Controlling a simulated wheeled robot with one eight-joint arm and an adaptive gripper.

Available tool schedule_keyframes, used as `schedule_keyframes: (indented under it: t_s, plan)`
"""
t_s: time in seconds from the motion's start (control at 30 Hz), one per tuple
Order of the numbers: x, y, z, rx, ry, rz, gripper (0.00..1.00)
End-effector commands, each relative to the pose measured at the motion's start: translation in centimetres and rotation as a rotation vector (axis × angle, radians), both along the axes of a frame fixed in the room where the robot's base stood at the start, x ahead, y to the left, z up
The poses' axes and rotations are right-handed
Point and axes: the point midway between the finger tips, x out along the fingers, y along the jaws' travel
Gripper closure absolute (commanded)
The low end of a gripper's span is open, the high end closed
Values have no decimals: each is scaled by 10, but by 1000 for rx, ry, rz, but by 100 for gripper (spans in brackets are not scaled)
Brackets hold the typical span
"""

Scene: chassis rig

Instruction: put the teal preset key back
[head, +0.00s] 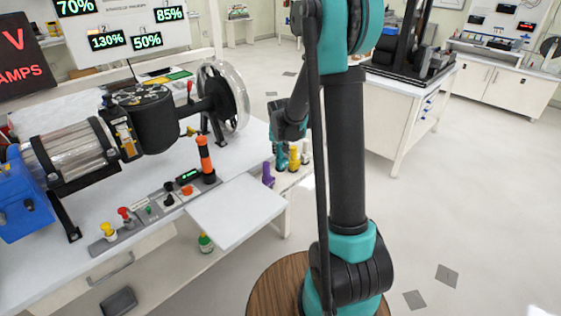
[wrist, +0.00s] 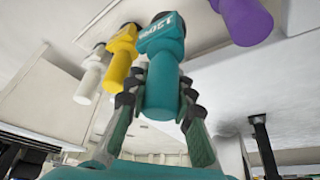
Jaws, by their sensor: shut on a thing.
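The teal preset key (wrist: 162,52) has a wide labelled head and a narrower round grip. My gripper (wrist: 160,92) is shut on that round grip, with a finger on each side. The key is between the purple key (wrist: 246,20) and the yellow key (wrist: 121,55), at the pale holder surface (wrist: 190,12). I cannot tell whether it is seated or slightly clear of the holder. The white key (wrist: 91,76) stands beyond the yellow one. In the head view my gripper is small and partly hidden at the bench's right end.
The purple key (head: 268,175), yellow key (head: 294,158) and white key (head: 305,152) stand close around my gripper. A bench (head: 160,225) carries a motor-like rig (head: 145,115) and an orange-black handle (head: 206,160). Open floor (head: 460,190) lies to the right.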

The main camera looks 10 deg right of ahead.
Motion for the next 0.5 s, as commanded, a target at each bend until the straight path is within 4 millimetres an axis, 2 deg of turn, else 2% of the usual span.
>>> schedule_keyframes:
  t_s: [0.5]
  plan:
    - [0, 0, -48, 0, 0, 0, 100]
